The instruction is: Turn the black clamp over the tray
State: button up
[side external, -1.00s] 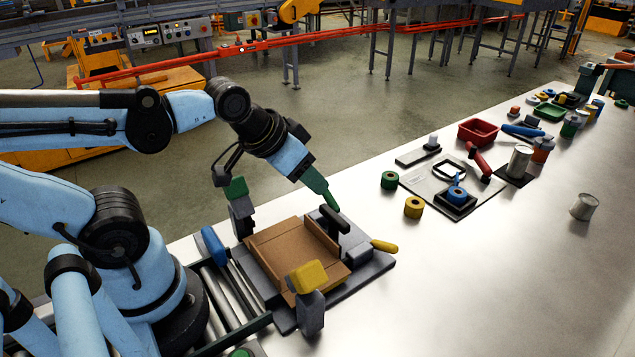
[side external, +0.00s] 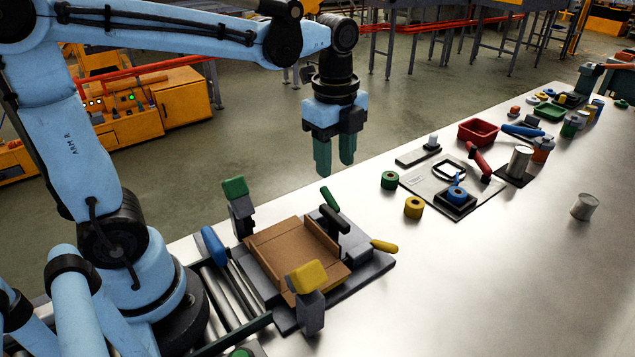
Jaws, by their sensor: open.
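The brown tray (side external: 285,252) sits in a dark grey fixture plate (side external: 358,277) at the end of the rollers. The black clamp (side external: 335,219) is a short dark bar by the tray's far right edge. I cannot tell whether its end overhangs the tray wall. A green handle (side external: 330,200) stands tilted just behind it. My gripper (side external: 335,170) is above and behind the clamp, clear of it, with its two green fingers pointing down, open and empty.
Around the tray are a green-topped post (side external: 237,197), a yellow-topped post (side external: 308,280), a blue handle (side external: 214,246) and a yellow handle (side external: 384,246). Green (side external: 390,180) and yellow (side external: 413,207) rolls lie to the right. The right foreground of the bench is mostly clear.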

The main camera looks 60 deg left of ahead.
aim_at(334, 215)
jog(key=shift+m, duration=0.5)
notch_tip(334, 215, down, 12)
jog(key=shift+w+f, duration=0.1)
jog(key=shift+w, duration=0.05)
jog(key=shift+c, duration=0.3)
grip_shut()
